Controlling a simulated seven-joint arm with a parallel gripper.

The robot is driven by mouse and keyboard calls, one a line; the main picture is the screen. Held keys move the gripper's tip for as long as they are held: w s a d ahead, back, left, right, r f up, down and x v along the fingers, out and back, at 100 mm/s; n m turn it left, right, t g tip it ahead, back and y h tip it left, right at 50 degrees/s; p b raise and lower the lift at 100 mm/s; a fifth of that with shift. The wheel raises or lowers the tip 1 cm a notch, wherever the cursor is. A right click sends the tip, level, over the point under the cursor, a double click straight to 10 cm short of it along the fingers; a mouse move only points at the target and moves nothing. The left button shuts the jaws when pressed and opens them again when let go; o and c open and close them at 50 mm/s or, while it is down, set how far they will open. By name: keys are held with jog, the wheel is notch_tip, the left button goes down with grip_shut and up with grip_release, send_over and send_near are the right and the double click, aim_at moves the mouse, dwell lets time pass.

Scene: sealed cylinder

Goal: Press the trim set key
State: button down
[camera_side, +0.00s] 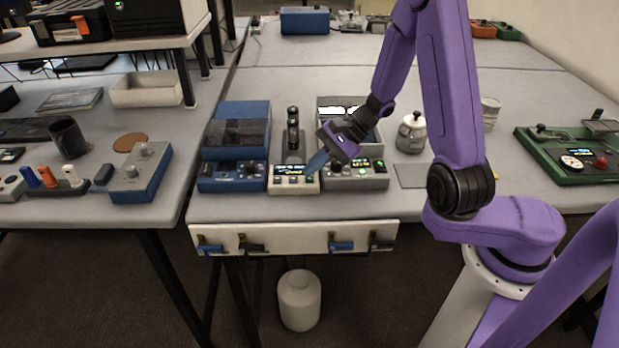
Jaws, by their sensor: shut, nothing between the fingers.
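My purple gripper (318,162) is shut and empty, its blue-grey fingers slanting down to the left. The fingertips are over or close to the right side of a small cream device (294,180). I cannot tell whether they touch it. The device has a lit display and a row of small dark and coloured keys along its front. The key labels are too small to read, so I cannot pick out the trim set key. Part of the device's right edge is hidden by the fingers.
A blue instrument (235,150) stands left of the cream device, and a grey instrument (355,177) with a lit display stands right. A dark upright post (293,131) is behind it. A lidded pot (411,134), a grey mat (412,176) and a green unit (572,158) lie further right.

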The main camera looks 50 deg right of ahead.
aim_at(313, 179)
jog(key=shift+r, duration=0.4)
jog(key=shift+r, duration=0.1)
notch_tip(313, 179, up, 5)
jog(key=shift+f, duration=0.1)
dwell(0.5)
jog(key=shift+a, duration=0.1)
dwell(0.4)
